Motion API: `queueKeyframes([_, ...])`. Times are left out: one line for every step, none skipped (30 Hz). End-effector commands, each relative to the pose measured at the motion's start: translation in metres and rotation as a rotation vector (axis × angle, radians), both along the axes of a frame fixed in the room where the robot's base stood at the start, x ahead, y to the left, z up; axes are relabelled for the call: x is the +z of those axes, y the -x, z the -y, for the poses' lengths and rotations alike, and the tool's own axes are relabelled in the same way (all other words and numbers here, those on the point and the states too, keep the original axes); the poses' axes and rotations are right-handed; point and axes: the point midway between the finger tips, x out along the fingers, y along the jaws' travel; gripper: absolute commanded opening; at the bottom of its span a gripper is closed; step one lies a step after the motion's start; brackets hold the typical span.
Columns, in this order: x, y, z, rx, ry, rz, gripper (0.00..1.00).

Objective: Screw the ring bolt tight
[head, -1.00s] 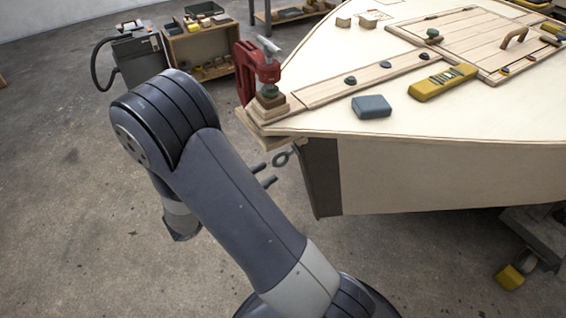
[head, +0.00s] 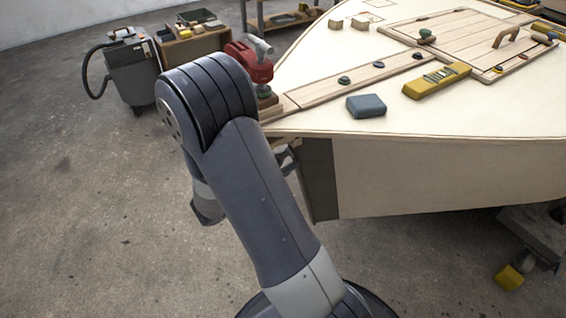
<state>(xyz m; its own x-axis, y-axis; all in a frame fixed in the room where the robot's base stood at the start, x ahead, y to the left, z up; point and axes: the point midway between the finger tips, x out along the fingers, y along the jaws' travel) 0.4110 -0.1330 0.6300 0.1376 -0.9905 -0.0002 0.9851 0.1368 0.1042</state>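The plywood hull (head: 440,178) has a dark grey stem strip (head: 320,180) at its near left end. My gripper (head: 288,160) is at the left side of this strip, mostly behind my own arm; only a small dark part of it shows. The ring bolt, seen a second ago sticking out left of the strip, cannot now be told apart from the gripper's dark tips. Whether the fingers touch it or are closed around it is hidden.
A red clamp (head: 250,62) stands on the hull's corner above the gripper. A grey-blue block (head: 366,106) and a yellow tool (head: 437,80) lie on the deck. A grey machine (head: 133,72) stands at the back left. The floor at left is clear.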

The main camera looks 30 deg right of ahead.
Motion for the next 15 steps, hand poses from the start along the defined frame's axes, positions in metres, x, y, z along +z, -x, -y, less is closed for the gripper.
queueKeyframes([0.0,0.0,-0.0001,0.0,0.0,0.0,0.24])
queueKeyframes([0.0,0.0,-0.0001,0.0,0.0,0.0,0.22])
queueKeyframes([0.0,0.0,-0.0002,0.0,0.0,0.0,0.18])
queueKeyframes([0.0,0.0,-0.0002,0.0,0.0,0.0,0.16])
queueKeyframes([0.0,0.0,-0.0002,0.0,0.0,0.0,0.14])
queueKeyframes([0.0,0.0,-0.0002,0.0,0.0,0.0,0.1])
queueKeyframes([0.0,0.0001,-0.0002,0.0,0.0,0.0,0.08])
queueKeyframes([0.0,0.0002,-0.0002,-0.001,0.0,0.0,0.05])
queueKeyframes([-0.0001,0.0004,-0.0001,-0.001,0.0,0.0,0.02])
queueKeyframes([-0.0002,0.0005,-0.0001,-0.001,0.0,-0.001,0.0])
queueKeyframes([-0.0002,0.0007,-0.0001,-0.002,0.0,-0.001,0.0])
queueKeyframes([-0.0002,0.0008,0.0,-0.002,0.0,-0.001,0.0])
queueKeyframes([-0.0002,0.001,0.0,-0.002,0.0,-0.001,0.0])
queueKeyframes([-0.0003,0.0011,0.0,-0.002,0.0,-0.001,0.0])
queueKeyframes([-0.0004,0.0012,0.0001,-0.002,0.001,0.001,0.0])
